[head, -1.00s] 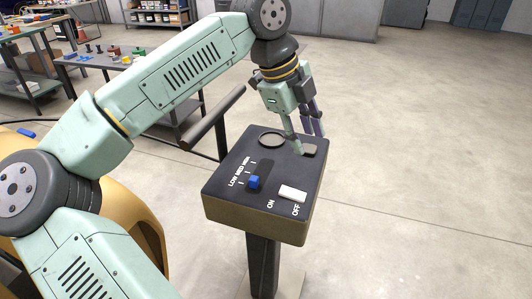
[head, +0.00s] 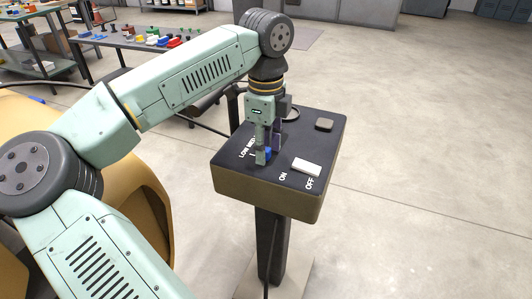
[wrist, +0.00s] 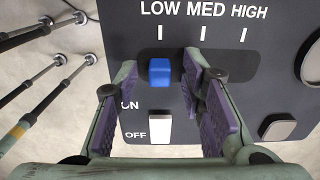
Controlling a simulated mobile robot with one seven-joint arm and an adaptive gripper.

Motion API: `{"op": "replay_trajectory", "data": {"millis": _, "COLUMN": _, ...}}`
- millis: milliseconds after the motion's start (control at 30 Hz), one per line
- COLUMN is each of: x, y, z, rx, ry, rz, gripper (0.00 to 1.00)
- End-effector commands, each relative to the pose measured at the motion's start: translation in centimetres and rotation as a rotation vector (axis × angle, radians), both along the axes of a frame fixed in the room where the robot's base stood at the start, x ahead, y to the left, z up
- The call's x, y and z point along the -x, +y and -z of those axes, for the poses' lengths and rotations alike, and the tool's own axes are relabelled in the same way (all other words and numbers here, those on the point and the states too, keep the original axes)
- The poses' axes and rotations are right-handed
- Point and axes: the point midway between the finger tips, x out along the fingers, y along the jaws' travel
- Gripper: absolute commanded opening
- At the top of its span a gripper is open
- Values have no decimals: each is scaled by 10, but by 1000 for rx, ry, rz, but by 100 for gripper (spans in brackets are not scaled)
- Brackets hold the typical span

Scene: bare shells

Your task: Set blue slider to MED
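The blue slider (head: 268,153) is a small blue block on the dark control panel (head: 230,175). In the wrist view the blue slider (wrist: 160,71) lines up with the LOW mark, at the left end of its dark slot. The MED and HIGH marks are to its right. My gripper (head: 266,156) points down at the panel over the slider. In the wrist view my gripper (wrist: 160,66) is open, one finger to each side of the slider, with a visible gap on both sides.
A white ON/OFF switch (wrist: 159,127) lies close by, between the fingers in the wrist view. The panel stands on a post (head: 271,240) with open floor to the right.

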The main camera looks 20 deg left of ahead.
Motion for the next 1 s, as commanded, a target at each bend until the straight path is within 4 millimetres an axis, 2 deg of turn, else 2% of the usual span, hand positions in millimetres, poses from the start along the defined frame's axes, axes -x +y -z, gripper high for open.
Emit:
{"op": "replay_trajectory", "data": {"millis": 300, "x": 0, "y": 0, "z": 3, "rx": 0, "ry": 0, "rz": 1, "gripper": 37}}
{"op": "replay_trajectory", "data": {"millis": 867, "x": 0, "y": 0, "z": 3, "rx": 1, "ry": 0, "rz": 1, "gripper": 0}}
{"op": "replay_trajectory", "data": {"millis": 1000, "x": 0, "y": 0, "z": 3, "rx": 1, "ry": 0, "rz": 1, "gripper": 0}}
